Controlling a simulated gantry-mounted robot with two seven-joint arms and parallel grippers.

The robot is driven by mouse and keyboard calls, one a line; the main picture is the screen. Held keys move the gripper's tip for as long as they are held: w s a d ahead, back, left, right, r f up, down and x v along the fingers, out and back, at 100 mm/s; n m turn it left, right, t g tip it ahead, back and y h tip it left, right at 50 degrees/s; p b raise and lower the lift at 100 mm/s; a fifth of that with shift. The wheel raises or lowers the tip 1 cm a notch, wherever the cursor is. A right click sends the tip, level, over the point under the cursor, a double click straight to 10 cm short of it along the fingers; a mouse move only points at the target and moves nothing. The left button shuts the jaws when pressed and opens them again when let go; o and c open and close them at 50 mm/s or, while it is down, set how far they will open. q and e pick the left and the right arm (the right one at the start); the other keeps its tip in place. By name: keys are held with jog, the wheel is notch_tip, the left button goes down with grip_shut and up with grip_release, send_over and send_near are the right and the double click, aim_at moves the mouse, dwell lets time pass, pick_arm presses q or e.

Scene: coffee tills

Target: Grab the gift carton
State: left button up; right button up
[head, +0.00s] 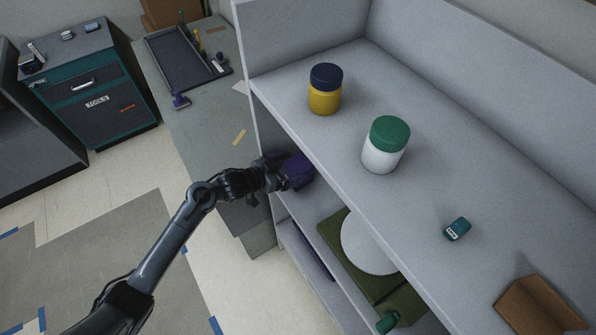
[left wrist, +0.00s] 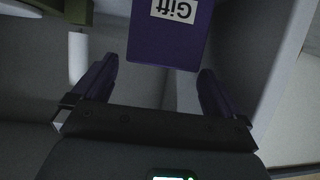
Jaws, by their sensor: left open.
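The gift carton (left wrist: 165,40) is a dark purple box with a white label reading "Gift", which appears upside down in the left wrist view. My left gripper (left wrist: 157,70) is open, with its two purple fingers apart and the carton's near edge between or just beyond their tips. No grip on it shows. In the head view, my left gripper (head: 284,176) reaches into the shelf bay under the top board. A purple shape (head: 299,167) shows there, where carton and fingers are hard to tell apart. My right gripper is not in view.
The shelf top (head: 330,140) above the gripper holds a yellow jar (head: 325,95), a white jar with a green lid (head: 384,150), a small teal item (head: 457,229) and a brown box (head: 540,305). A white disc (head: 370,245) lies on a lower level.

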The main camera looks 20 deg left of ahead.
aim_at(298, 164)
pick_arm(q)
jog(key=shift+x, duration=2.25)
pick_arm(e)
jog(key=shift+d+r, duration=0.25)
pick_arm(q)
jog(key=c, duration=1)
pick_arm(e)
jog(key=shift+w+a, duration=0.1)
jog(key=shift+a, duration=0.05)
